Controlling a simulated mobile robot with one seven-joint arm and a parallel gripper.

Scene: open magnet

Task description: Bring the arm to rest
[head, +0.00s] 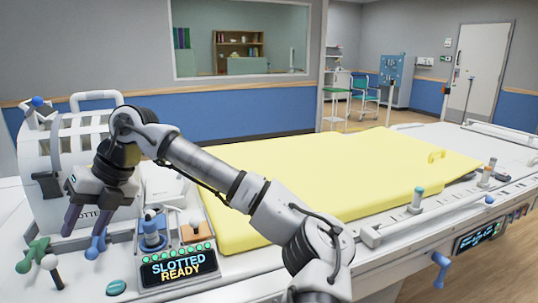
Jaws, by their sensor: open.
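My arm reaches from the lower right of the head view to the left side of the bench. My gripper (82,222) points down at the left, its two dark fingers apart with nothing seen between them. It is in front of the white slotted machine (52,150) and covers part of that machine's label. A small display panel (178,266) to the right of the gripper reads "SLOTTED READY", with a row of green lights above. The gripper's exact height above the bench cannot be told.
Knobbed levers, green (36,250), blue (97,244) and white (50,264), stand close below the gripper. A blue cylinder fixture (151,232) stands to its right. A yellow pad (345,180) covers the middle of the bench. Posts (417,199) line the right edge.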

